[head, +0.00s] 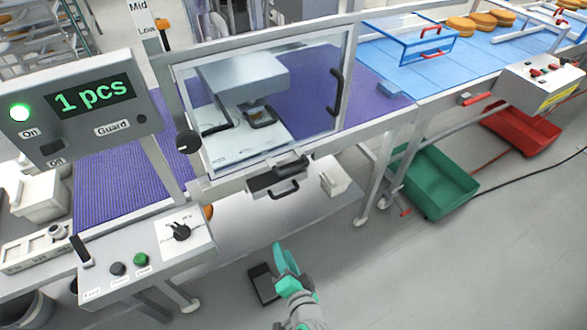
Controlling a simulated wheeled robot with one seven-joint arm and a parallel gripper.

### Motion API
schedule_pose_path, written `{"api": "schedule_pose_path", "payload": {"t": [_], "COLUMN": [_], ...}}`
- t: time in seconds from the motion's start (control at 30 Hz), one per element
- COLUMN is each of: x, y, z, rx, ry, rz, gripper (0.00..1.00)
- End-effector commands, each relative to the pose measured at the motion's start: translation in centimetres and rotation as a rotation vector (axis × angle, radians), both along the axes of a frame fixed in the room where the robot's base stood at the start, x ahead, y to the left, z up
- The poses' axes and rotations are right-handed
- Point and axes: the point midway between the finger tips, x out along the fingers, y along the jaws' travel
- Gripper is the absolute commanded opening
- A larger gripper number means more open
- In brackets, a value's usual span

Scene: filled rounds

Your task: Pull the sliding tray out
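The sliding tray (262,182) appears to be the small dark grey drawer under the front edge of the conveyor frame, below the clear guard. A black loop handle (284,190) is on its front. How far the tray sits in its slot is hard to tell. My gripper (282,257), with teal fingers, is low in front of the machine, below the handle and apart from it. The fingers overlap from this angle, so their opening does not show clearly. Nothing is visible in them.
The clear guard (300,95) with a black side handle stands above the tray. A control box (145,255) with a knob and buttons juts out at left. Green (440,182) and red (520,130) crates sit on the floor at right. Open floor lies right of my gripper.

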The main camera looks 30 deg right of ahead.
Motion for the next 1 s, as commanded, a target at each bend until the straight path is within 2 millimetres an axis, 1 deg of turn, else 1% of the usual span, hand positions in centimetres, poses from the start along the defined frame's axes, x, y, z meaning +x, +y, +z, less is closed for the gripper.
{"api": "schedule_pose_path", "payload": {"t": [0.03, 0.17, 0.2, 0.33, 0.4, 0.5, 0.6, 0.7, 0.87, 1.0], "x": [1.4, 4.0, 4.7, 6.6, 7.3, 7.8, 8.0, 8.2, 9.0, 10.9], "y": [-1.5, -4.6, -5.6, -8.6, -10.1, -11.8, -12.8, -13.3, -13.3, -13.2], "z": [1.0, 3.3, 4.1, 7.3, 9.1, 11.2, 12.7, 13.5, 13.5, 13.1], "rx": [0.042, 0.171, 0.208, 0.318, 0.365, 0.422, 0.456, 0.473, 0.482, 0.48], "ry": [-0.021, -0.063, -0.076, -0.116, -0.133, -0.152, -0.162, -0.167, -0.166, -0.166], "rz": [-0.013, -0.025, -0.025, -0.013, -0.004, 0.012, 0.025, 0.035, 0.041, 0.042], "gripper": [0.32, 0.32, 0.32, 0.32, 0.32, 0.32, 0.32, 0.32, 0.32, 0.32]}}
